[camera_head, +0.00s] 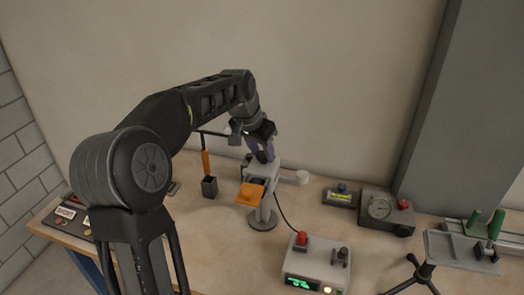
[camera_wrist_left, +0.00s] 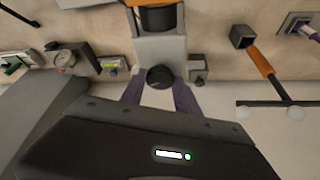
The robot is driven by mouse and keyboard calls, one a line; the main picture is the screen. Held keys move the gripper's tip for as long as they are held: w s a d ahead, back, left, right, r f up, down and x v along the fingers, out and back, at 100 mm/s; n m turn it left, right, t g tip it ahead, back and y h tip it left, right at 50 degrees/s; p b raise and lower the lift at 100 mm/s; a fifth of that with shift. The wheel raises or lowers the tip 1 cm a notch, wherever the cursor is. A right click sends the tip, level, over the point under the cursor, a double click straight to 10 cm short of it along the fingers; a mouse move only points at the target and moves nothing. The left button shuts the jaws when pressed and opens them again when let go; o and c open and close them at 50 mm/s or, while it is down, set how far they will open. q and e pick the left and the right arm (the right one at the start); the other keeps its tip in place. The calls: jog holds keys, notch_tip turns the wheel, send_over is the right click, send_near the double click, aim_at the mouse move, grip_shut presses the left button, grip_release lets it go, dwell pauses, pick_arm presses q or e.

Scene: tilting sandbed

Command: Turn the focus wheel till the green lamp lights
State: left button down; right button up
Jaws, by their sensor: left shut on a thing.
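A grey upright instrument (camera_head: 264,177) stands on a round dark base, with an orange plate (camera_head: 249,194) at its front. My left gripper (camera_head: 262,152) reaches its top from behind the bend of my arm. In the left wrist view the purple fingers of my left gripper (camera_wrist_left: 158,98) are shut on a dark round wheel (camera_wrist_left: 160,77) at the end of the instrument's grey body (camera_wrist_left: 160,47). My right gripper is not in view.
A red dome (camera_head: 301,238) sits on the control box. A dial gauge box (camera_head: 380,208), a level (camera_head: 341,197) and a tripod stand (camera_head: 425,274) are to the right.

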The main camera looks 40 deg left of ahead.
pick_arm(q)
jog(key=c, duration=0.9)
grip_release()
jog(key=b+v, duration=0.1)
jog(key=v, duration=0.6)
jog(key=shift+r, duration=0.4)
jog(key=shift+s, duration=0.15)
